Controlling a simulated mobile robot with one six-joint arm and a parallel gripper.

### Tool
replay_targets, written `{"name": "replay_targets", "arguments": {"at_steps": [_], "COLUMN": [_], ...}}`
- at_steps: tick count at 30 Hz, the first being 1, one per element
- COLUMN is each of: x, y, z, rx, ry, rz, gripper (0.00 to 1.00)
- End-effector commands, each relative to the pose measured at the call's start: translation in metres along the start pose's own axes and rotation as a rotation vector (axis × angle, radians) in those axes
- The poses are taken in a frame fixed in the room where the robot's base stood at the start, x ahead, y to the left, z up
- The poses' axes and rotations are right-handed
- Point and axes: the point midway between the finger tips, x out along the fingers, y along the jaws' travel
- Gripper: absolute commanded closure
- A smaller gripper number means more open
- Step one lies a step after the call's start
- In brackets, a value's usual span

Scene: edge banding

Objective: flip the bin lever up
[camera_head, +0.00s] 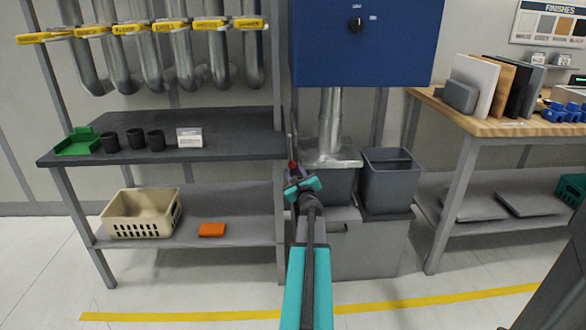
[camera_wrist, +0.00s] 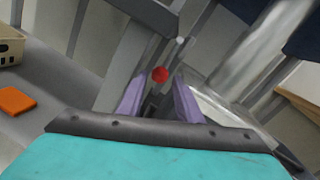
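The bin lever shows as a small red knob (camera_head: 293,165) beside the shelf post, left of the metal duct hood. In the wrist view the red knob (camera_wrist: 159,74) lies just beyond the fingertips, with a thin grey rod close by. My gripper (camera_head: 292,174) is at the knob's lower side. Its two purple fingers (camera_wrist: 158,98) are apart, with the knob in line with the gap between them. I cannot tell whether they touch it. The grey bin (camera_head: 338,186) stands under the hood, partly hidden by my arm.
The shelf post (camera_head: 280,150) stands close on the left. The metal hood (camera_head: 331,158) is close on the right. A second grey bin (camera_head: 389,205) is farther right. The dark shelf (camera_head: 230,135) holds black cups. A beige basket (camera_head: 141,212) and orange block (camera_head: 211,230) sit below.

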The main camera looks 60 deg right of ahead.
Motion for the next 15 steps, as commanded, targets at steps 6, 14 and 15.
{"name": "replay_targets", "arguments": {"at_steps": [6, 14, 15], "x": [0.021, 0.034, 0.034], "y": [0.0, 0.0, 0.0], "z": [0.0, 0.0, 0.0], "rx": [0.0, 0.0, 0.0], "ry": [-0.001, -0.001, -0.001], "rz": [0.001, 0.001, 0.001], "gripper": [0.68, 0.68, 0.68]}}
